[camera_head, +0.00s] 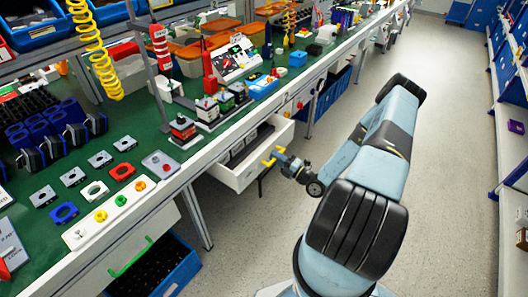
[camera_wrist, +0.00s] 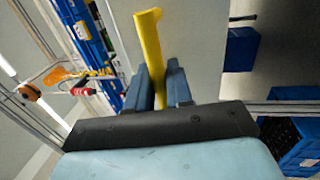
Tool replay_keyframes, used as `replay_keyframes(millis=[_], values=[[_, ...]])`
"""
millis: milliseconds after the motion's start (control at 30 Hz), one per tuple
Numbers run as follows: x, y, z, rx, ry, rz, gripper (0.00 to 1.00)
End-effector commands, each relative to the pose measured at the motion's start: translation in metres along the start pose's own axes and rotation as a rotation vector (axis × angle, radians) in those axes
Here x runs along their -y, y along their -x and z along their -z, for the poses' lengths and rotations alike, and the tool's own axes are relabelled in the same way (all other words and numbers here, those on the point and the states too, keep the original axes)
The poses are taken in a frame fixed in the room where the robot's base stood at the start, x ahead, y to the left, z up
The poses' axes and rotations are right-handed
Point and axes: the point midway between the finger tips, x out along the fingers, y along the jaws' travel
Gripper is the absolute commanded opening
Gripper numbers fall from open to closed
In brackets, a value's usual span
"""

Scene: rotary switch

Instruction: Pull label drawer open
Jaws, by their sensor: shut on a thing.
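The label drawer (camera_head: 232,176) is a white drawer under the green workbench, and it stands partly open in the head view. Dark contents show inside it. Its yellow handle (camera_head: 269,162) is on the drawer front. My gripper (camera_head: 278,156) is at the handle, with my arm reaching in from the right. In the wrist view the yellow handle (camera_wrist: 150,45) stands between the two blue-grey fingers of my gripper (camera_wrist: 164,88), which is shut on it. The fingers hide part of the handle.
The green workbench (camera_head: 130,150) is crowded with switch parts, bins and tools. Another drawer with a green handle (camera_head: 131,257) is at lower left, above a blue crate (camera_head: 175,270). The grey aisle floor (camera_head: 440,110) is clear. Shelving (camera_head: 512,170) lines the right side.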

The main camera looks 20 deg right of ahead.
Motion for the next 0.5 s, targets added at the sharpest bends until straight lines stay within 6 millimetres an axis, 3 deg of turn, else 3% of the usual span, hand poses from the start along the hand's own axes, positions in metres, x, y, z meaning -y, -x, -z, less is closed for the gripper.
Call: replay_keyframes(millis=[33,200,500], values=[[0.001,0.016,0.000,0.003,-0.003,0.011,0.00],[-0.007,0.056,0.001,0.002,-0.003,0.011,0.00],[-0.016,0.104,0.002,0.000,-0.004,0.012,0.00]])
